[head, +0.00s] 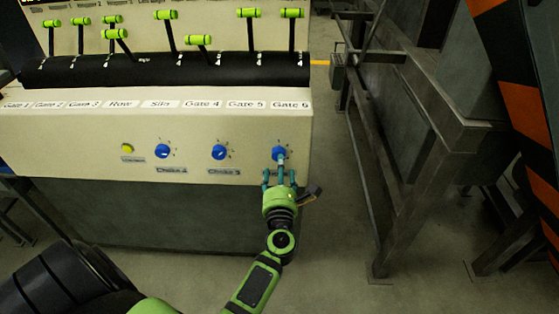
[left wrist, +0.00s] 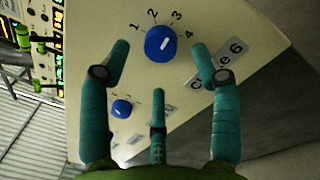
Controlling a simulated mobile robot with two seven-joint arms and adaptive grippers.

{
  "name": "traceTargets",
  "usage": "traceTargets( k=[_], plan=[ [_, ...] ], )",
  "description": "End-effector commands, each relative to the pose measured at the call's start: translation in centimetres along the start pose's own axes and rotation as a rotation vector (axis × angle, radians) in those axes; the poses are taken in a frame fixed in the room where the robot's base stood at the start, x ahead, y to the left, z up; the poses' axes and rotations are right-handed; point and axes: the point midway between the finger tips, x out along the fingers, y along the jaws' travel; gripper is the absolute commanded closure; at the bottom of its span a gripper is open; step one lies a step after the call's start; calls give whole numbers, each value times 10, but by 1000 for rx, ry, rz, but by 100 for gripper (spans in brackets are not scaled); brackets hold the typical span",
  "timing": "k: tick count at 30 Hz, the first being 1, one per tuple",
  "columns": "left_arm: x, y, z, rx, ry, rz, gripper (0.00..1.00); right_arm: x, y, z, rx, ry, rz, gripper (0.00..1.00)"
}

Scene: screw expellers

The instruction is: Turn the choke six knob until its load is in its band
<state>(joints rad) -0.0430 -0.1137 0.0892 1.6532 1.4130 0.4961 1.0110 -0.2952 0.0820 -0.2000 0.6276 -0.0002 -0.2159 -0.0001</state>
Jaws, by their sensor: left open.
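The choke six knob is a round blue knob with a white pointer mark on the cream panel. The gripper also shows in the left wrist view (left wrist: 160,65). The knob's label (left wrist: 230,52) is partly hidden by a finger.
Another blue knob, Choke 5 (head: 219,152), sits left of choke six, with Choke 4 (head: 162,151) and a yellow button (head: 127,148) beyond. Green-handled levers (head: 198,40) stand above. Lit displays (left wrist: 50,38) show at the wrist view's left, unreadable. A metal frame (head: 390,200) stands right.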

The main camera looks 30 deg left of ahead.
Motion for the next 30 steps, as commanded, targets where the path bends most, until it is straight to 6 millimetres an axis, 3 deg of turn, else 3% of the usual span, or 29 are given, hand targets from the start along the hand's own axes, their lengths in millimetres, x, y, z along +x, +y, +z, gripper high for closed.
traceTargets(
  k=[6,12,30],
  plan=[
    [-46,1,0,0,0,0,37,0,-1,1,0,-2,-1,100],
    [-67,0,1,0,-1,1,37,0,-1,2,0,-3,-2,100],
    [-71,0,2,3,-3,0,37,0,-1,2,0,-3,-2,100]
  ],
)
